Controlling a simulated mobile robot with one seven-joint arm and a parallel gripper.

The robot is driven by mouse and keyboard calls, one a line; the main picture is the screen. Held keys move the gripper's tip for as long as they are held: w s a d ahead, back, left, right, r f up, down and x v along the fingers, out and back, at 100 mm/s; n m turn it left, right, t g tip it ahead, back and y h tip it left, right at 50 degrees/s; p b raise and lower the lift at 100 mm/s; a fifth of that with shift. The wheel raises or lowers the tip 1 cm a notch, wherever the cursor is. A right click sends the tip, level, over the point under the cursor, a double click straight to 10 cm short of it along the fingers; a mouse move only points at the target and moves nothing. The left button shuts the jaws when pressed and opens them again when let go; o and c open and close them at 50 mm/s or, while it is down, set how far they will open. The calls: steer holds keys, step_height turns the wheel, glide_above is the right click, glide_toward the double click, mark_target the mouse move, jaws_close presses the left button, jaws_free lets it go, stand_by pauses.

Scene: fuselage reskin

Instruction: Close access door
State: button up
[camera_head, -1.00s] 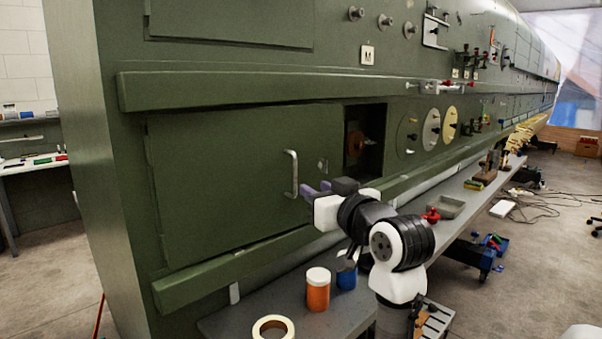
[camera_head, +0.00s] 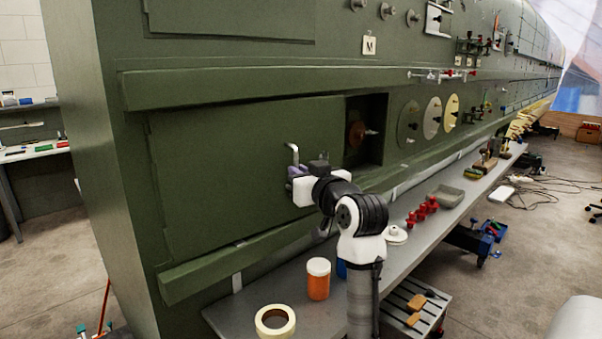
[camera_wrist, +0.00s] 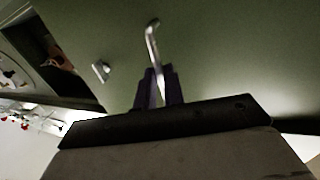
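The green access door (camera_head: 235,185) fills the lower left of the fuselage side in the head view. It stands partly open, with a dark recess (camera_head: 377,150) showing beside its right edge. Its pale bar handle (camera_head: 292,153) is near that edge. My gripper (camera_head: 294,172) is at the handle and covers its lower part. In the wrist view, the two dark purple fingers (camera_wrist: 159,88) stand close together on both sides of the handle (camera_wrist: 152,42), with almost no gap. They look shut on it. The fingertips' exact contact is hard to see in the dim picture.
A grey bench (camera_head: 240,315) runs below the door. On it are an orange jar (camera_head: 318,281) with a white lid, a tape roll (camera_head: 275,321), red knobbed parts (camera_head: 422,211) and a grey tray (camera_head: 450,197). A green rail (camera_head: 215,268) runs under the door.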

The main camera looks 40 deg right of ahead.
jaws_close()
steer(key=x, duration=0.3)
steer(key=shift+w+a, duration=0.1)
steer(key=shift+w, duration=0.05)
steer(key=shift+r, duration=0.2)
steer(key=o, duration=0.5)
jaws_free()
steer(key=shift+f, duration=0.2)
steer(key=b+v, duration=0.4)
steer(key=v, duration=1)
steer(key=shift+b, duration=0.3)
